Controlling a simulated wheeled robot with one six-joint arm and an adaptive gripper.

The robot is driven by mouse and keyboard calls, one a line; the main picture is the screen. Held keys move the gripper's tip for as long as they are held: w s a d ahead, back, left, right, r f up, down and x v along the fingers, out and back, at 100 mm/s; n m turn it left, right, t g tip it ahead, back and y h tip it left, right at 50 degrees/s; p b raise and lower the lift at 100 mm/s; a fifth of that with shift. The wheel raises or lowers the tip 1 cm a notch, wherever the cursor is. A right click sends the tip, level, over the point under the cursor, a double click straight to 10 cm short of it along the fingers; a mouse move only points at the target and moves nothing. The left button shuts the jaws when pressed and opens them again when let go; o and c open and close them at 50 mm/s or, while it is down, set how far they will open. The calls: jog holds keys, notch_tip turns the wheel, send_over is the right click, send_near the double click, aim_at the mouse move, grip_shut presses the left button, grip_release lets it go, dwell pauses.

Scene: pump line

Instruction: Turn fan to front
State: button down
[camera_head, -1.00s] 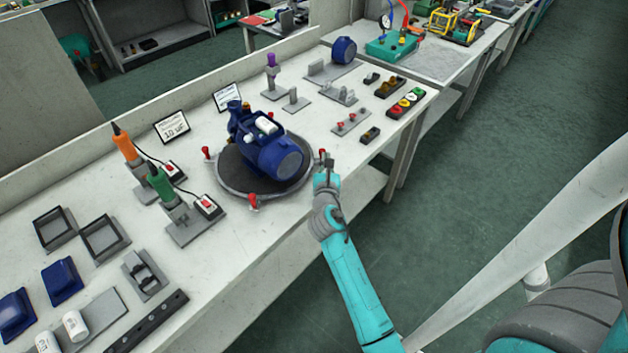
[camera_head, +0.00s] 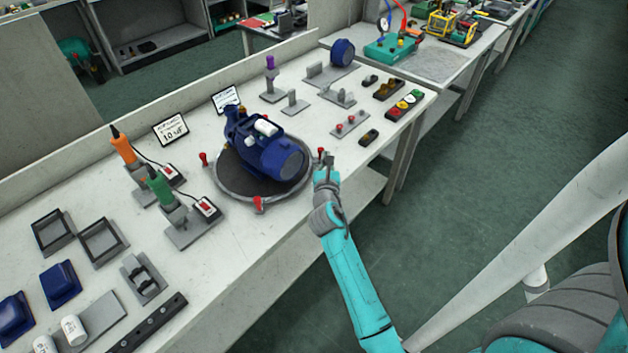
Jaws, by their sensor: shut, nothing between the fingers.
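The blue pump with its motor (camera_head: 262,145) lies on a round dark turntable (camera_head: 232,180) on the bench. The motor's round fan end (camera_head: 287,158) faces right and toward the bench's front edge. Red-topped handles stand on the turntable's rim: one at the left (camera_head: 203,159), one at the front (camera_head: 258,203) and one at the right (camera_head: 319,154). My gripper (camera_head: 325,160) is shut and empty. It is right at the right handle, at the bench's front edge; I cannot tell whether it touches it.
Orange (camera_head: 122,146) and green (camera_head: 159,184) screwdrivers stand in holders left of the turntable. Dark trays (camera_head: 102,238) and blue covers (camera_head: 60,284) lie farther left. Small fixtures and a button box (camera_head: 404,104) lie to the right. The floor in front is clear.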

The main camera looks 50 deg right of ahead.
jog(key=v, duration=1.2)
jog(key=shift+a, duration=0.1)
